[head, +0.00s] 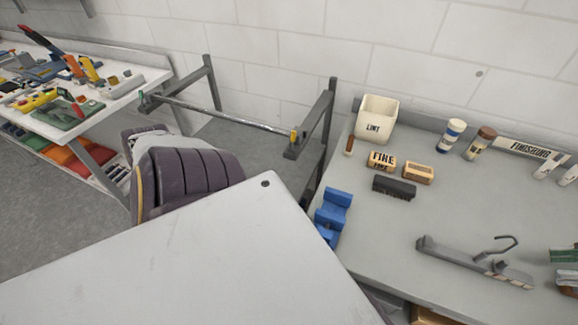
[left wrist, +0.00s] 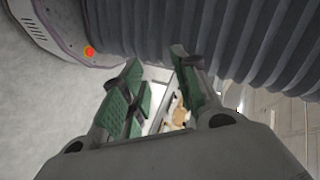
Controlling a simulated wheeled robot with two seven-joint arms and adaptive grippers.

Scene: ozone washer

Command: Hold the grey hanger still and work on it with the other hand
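The grey hanger (head: 460,260) lies on the grey bench top at the right in the head view. It is a long bar with a wire hook (head: 505,243) standing up from it and pale stripes near its right end. My right gripper (head: 562,268) shows only by its green-padded fingers at the right picture edge, beside the hanger's right end. The fingers are apart, with nothing seen between them. My left gripper (left wrist: 158,88) is open in the left wrist view, with green pads apart and nothing held. It is not made out in the head view.
On the bench (head: 390,235) stand a LINT bin (head: 376,118), a FINE block (head: 382,160), a dark brush (head: 394,187), two jars (head: 451,135) and a FINISHING sign (head: 530,148). Blue blocks (head: 332,212) sit at its left edge. A tool table (head: 80,95) and rail (head: 225,115) stand left.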

